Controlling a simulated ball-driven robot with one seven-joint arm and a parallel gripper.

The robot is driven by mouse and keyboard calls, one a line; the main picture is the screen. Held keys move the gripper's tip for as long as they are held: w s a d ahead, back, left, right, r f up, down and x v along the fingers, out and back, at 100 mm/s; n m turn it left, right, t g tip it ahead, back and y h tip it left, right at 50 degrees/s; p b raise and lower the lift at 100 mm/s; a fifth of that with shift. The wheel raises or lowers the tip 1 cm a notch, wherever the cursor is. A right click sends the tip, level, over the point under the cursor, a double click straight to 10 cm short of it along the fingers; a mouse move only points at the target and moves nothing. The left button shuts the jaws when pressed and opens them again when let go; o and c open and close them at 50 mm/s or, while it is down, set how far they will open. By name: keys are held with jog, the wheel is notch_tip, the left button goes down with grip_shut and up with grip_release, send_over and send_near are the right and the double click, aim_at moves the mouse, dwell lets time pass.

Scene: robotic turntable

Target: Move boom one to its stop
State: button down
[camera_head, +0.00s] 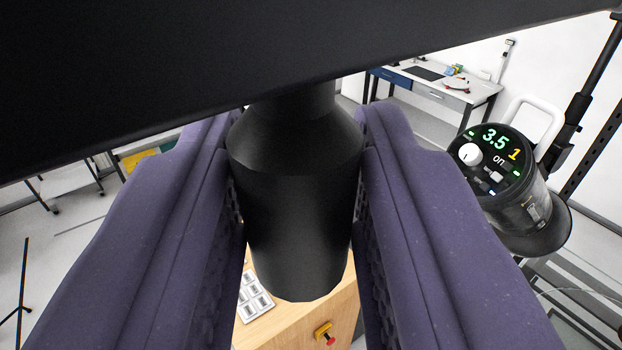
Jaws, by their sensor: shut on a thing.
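My gripper (298,180) shows as two purple padded fingers, left and right of a black round grip (297,225), and is shut on it. The grip hangs upright below a wide black beam (230,70) that crosses the top of the picture. The beam looks like a boom, but I see no number on it. At the right is a round black unit (505,175) with a lit face reading "3.5", a yellow "1" and "on", a white knob and a white loop handle (535,115). How it joins the beam is hidden.
A wooden cabinet or table (300,320) stands below the grip, with white labelled tiles (255,295) and a red and yellow button (325,333). A workbench (440,85) stands at the back. A black post (590,75) rises at the right. Pale floor shows at the left.

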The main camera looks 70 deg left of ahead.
jog(key=shift+d, duration=0.25)
jog(key=c, duration=1)
grip_release()
jog(key=shift+w+a, duration=0.1)
jog(key=shift+o, duration=0.2)
jog(key=b+v, duration=0.1)
jog(key=v, duration=0.7)
